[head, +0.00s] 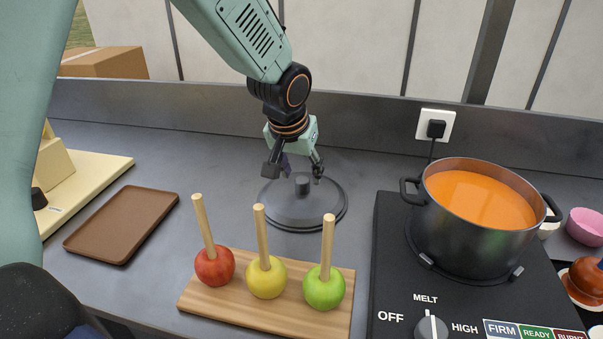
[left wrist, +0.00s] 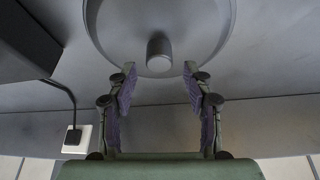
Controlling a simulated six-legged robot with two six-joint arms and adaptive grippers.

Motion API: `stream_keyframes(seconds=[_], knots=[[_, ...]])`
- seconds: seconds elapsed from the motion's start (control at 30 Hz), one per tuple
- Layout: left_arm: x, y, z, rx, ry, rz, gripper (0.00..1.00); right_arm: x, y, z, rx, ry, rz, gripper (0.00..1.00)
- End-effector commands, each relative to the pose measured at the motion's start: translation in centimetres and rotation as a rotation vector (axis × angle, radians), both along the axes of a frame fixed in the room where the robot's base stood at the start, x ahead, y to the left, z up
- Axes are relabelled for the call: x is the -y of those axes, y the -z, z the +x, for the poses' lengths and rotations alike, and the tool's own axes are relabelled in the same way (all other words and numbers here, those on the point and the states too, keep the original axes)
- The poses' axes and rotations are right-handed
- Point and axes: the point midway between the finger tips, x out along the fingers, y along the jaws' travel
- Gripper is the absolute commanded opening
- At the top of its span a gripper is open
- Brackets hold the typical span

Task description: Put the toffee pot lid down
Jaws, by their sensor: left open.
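The dark grey toffee pot lid (head: 307,214) lies flat on the counter, knob up, left of the hob. My left gripper (head: 296,172) is just above it, with its fingers apart around or close above the knob. In the left wrist view the lid (left wrist: 112,22) and its knob (left wrist: 159,50) show beyond the two spread fingertips (left wrist: 158,72); nothing is between the pads. The toffee pot (head: 470,246) stands uncovered on the hob, full of orange toffee. My right gripper is not in view.
A board (head: 235,299) with red, yellow and green apples on upright sticks stands in front of the lid. A brown tray (head: 122,224) lies at left. The black hob (head: 390,262) is at right. The wall socket (head: 434,125) has a plug and cable. Counter left of the lid is clear.

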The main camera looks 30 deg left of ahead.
Motion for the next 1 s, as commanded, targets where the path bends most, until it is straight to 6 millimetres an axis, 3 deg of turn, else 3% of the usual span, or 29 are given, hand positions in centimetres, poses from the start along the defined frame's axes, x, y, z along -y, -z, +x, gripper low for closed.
stream_keyframes(seconds=[0.1, 0.4, 0.6, 1.0], knots=[[0.1, -2.8, -0.9, 0.004, -0.001, -0.001, 0.51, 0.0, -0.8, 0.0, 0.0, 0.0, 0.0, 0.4], [0.3, -7.9, -3.1, 0.002, -0.001, 0.001, 0.51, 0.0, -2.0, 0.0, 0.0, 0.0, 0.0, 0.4], [0.4, -9.3, -3.8, -0.001, 0.001, 0.001, 0.51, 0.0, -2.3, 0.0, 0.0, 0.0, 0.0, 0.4], [0.4, -9.4, -3.9, -0.001, 0.001, 0.001, 0.51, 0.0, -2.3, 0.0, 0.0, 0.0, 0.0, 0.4]])
